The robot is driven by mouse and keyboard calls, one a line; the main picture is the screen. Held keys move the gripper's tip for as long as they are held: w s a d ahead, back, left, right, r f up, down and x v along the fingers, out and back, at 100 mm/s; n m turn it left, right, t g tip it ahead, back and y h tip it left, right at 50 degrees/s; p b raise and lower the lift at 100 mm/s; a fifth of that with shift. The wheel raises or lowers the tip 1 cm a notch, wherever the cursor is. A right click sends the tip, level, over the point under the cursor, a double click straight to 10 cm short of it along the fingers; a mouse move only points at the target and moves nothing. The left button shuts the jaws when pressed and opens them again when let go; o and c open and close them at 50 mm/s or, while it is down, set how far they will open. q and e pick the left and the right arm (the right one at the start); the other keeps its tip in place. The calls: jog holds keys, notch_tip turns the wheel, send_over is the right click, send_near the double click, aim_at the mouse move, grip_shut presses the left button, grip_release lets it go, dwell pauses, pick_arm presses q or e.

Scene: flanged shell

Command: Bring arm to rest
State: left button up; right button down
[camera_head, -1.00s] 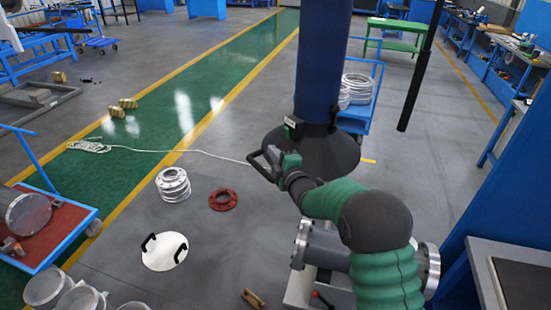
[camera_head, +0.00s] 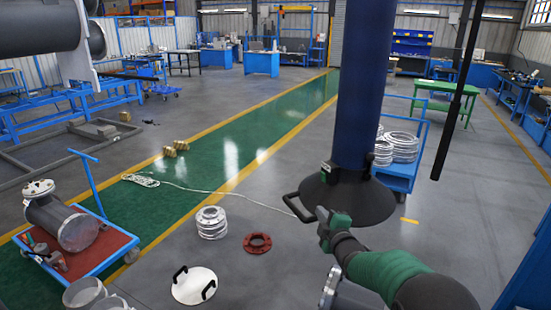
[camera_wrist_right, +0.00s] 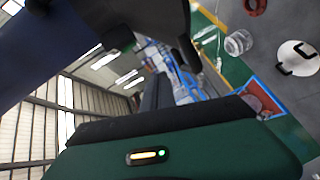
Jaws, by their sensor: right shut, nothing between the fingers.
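My right arm, green and dark grey, comes in from the bottom right of the head view. Its gripper (camera_head: 325,226) is shut and empty. It appears just right of and below a black loop handle (camera_head: 297,207) on the dark flared base (camera_head: 348,202) of a blue column (camera_head: 362,80). I cannot tell the gap between them. The right wrist view shows a green and dark part of my own arm up close; the fingertips cannot be made out there. My left gripper is out of view.
A silver ring stack (camera_head: 211,222), a red flange (camera_head: 257,243) and a white disc with two black handles (camera_head: 194,285) lie on the floor left of my arm. A red-topped blue cart (camera_head: 100,250) stands at left. A white rope (camera_head: 215,193) crosses the floor.

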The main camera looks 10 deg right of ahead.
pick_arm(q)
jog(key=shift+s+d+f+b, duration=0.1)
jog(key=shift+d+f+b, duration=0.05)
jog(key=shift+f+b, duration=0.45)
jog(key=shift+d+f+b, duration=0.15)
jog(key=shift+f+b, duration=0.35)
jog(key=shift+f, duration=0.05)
pick_arm(e)
jog(key=s+a+f+m+g, duration=0.1)
jog(key=s+f+m+g, duration=0.3)
jog(key=s, duration=0.9)
jog(key=s+f+m+g, duration=0.5)
jog(key=s+f, duration=0.3)
jog(key=s, duration=0.6)
jog(key=s+a+f+m+g+h, duration=0.1)
jog(key=s+f+m+g, duration=0.3)
jog(key=s, duration=0.9)
jog(key=shift+s+a+f+m+g, duration=0.15)
jog(key=shift+a+f+m+g, duration=0.2)
jog(key=shift+f+m, duration=1.1)
jog(key=shift+d, duration=0.1)
